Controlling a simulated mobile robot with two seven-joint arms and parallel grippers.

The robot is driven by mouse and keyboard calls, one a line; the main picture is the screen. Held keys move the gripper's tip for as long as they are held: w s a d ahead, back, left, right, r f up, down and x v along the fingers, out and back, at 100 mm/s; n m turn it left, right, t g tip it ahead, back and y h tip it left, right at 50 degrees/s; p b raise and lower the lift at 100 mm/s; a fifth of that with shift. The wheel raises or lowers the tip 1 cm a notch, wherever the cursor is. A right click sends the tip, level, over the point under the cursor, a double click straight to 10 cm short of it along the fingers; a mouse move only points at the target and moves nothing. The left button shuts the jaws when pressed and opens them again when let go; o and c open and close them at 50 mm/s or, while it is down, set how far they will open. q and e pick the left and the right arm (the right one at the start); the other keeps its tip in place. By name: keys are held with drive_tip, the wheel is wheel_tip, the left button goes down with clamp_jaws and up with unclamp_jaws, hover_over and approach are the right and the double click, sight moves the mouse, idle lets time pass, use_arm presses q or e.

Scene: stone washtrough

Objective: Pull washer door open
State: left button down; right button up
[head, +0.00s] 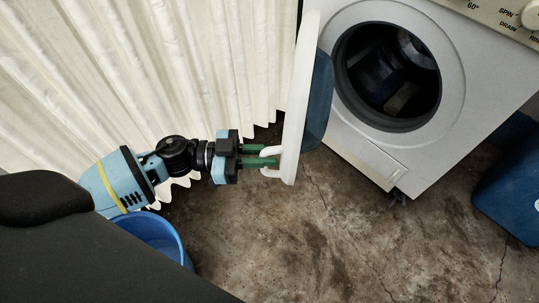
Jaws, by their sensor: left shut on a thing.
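The washer (455,90) is a white front-loading machine at the upper right, with its round dark drum opening (388,75) in plain view. Its door (299,85) stands swung well open to the left, seen nearly edge-on, with a white rim and a blue bulging window. A white handle (267,172) sticks out from the door's lower left side. My left gripper (272,157) has its green fingers shut on this handle. The arm reaches in from the left. My right gripper is not in view.
A pale pleated curtain (150,65) hangs behind the arm at the left. A blue tub (158,238) sits on the floor below my arm. A blue container (512,190) stands at the right edge. The stained floor (340,240) in front of the washer is clear.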

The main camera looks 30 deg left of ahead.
use_arm(q)
drive_tip(key=a+g, duration=0.1)
drive_tip(key=a, duration=0.8)
drive_tip(key=shift+s+m, duration=0.15)
drive_tip(key=shift+m, duration=0.25)
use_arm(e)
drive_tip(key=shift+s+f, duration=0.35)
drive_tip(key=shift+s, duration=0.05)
use_arm(q)
drive_tip(key=shift+a+f, duration=0.1)
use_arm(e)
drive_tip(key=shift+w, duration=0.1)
use_arm(q)
drive_tip(key=c, duration=1.5)
unclamp_jaws()
drive_tip(key=shift+o, duration=0.2)
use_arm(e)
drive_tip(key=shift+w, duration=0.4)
